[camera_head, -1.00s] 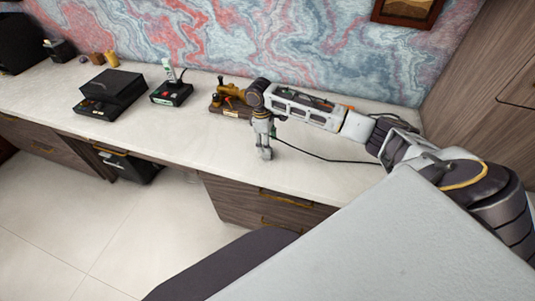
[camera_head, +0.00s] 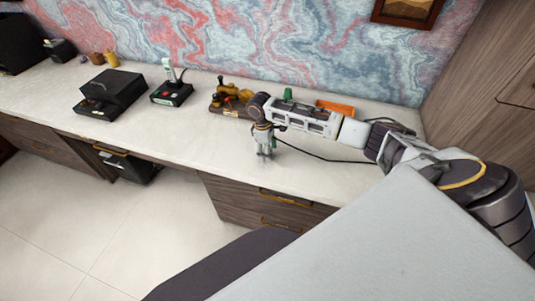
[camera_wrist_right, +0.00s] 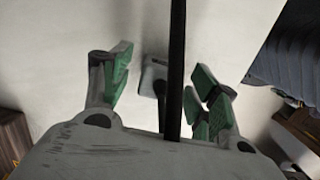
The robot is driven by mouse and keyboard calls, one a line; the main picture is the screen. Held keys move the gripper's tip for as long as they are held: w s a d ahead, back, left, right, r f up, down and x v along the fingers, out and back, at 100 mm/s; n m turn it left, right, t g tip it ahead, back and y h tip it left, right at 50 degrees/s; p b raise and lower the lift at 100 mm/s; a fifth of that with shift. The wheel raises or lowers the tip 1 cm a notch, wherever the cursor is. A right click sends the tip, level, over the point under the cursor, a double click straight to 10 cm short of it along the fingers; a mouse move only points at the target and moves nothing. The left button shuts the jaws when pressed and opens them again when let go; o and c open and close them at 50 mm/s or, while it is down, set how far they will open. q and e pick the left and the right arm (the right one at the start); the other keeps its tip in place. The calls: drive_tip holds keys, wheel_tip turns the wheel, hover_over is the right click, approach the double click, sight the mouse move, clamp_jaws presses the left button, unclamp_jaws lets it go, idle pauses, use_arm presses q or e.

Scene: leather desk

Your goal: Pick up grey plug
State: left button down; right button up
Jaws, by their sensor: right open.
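The grey plug (camera_wrist_right: 154,74) shows in the right wrist view as a small pale grey block over the desk surface, between my open fingers and partly hidden behind a black cable. My right gripper (camera_wrist_right: 160,80) has green finger pads that stand apart on either side of the plug without visible contact. In the head view my right gripper (camera_head: 264,153) points down at the desk, and the plug cannot be made out there. My left gripper is in neither view.
A black cable (camera_head: 320,158) runs right across the pale desk (camera_head: 180,135). Behind my right arm are a brown and gold ornament (camera_head: 232,97) and an orange tray (camera_head: 336,107). The desk's front left is clear.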

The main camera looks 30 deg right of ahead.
drive_tip(key=c, duration=1.2)
drive_tip(key=shift+r, duration=0.1)
drive_tip(key=shift+r, duration=4.9)
drive_tip(key=shift+m, duration=0.3)
